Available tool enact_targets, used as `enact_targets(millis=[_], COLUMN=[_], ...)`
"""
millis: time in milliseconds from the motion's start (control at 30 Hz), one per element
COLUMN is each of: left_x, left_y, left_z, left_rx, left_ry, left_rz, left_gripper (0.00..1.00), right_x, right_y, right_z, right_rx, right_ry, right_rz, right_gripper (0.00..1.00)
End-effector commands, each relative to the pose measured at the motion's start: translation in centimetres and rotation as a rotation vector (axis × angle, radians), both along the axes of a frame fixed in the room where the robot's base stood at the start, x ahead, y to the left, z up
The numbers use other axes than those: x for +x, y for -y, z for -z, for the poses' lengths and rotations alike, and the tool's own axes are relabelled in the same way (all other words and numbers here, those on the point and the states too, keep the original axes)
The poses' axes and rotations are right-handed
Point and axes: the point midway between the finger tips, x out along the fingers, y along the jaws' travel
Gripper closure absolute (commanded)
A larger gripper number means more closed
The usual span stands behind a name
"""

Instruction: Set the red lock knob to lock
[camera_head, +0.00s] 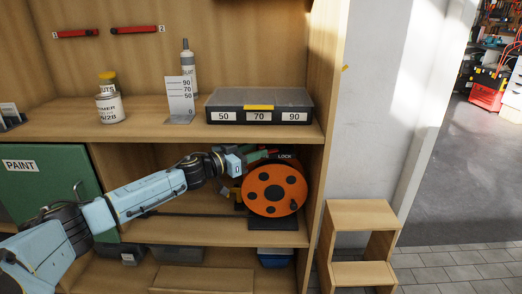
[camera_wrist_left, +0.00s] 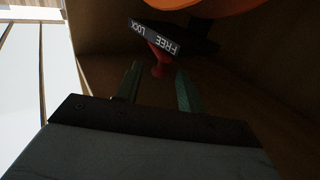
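The orange cable reel (camera_head: 273,191) with dark round holes stands on the middle shelf. Behind its top edge a dark label plate shows the word LOCK (camera_head: 285,156). In the left wrist view the label plate (camera_wrist_left: 154,36) reads FREE and LOCK, and the red lock knob (camera_wrist_left: 159,68) sticks out beside it, nearer the FREE end. My left gripper (camera_wrist_left: 158,70) is open, with its two green fingers on either side of the knob and gaps showing between. In the head view my left gripper (camera_head: 262,157) is at the reel's upper left and partly hides the knob area. My right gripper is not in view.
A shelf board (camera_head: 170,130) runs above my left arm, carrying a dark case (camera_head: 259,97) marked 50, 70, 90. The cabinet's side wall (camera_head: 319,170) stands close right of the reel. A green PAINT door (camera_head: 45,190) is at the left and a wooden step stool (camera_head: 362,215) at the right.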

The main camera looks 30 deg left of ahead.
Motion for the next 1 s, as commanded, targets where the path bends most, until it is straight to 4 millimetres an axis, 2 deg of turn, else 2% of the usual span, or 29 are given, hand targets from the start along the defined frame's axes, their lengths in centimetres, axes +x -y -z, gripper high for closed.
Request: enact_targets(millis=[233,633,667,933,1000], left_x=[2.3,2.8,2.8,2.8,2.7], left_y=[0.8,1.0,1.0,1.0,1.0], left_z=[0.0,0.0,0.0,0.0,0.0], left_rx=[0.002,0.001,0.001,0.001,0.001], left_ry=[0.002,0.0,0.0,-0.001,-0.001], left_rz=[-0.001,0.0,0.0,0.0,0.0], left_gripper=[0.61,0.61,0.62,0.98,1.0], right_x=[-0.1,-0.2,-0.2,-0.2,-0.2], right_y=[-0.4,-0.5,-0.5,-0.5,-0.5], right_z=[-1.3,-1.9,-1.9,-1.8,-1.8], right_rx=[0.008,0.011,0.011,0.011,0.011], right_ry=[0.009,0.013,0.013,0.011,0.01], right_rz=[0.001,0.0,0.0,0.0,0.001], right_gripper=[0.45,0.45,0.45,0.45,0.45])
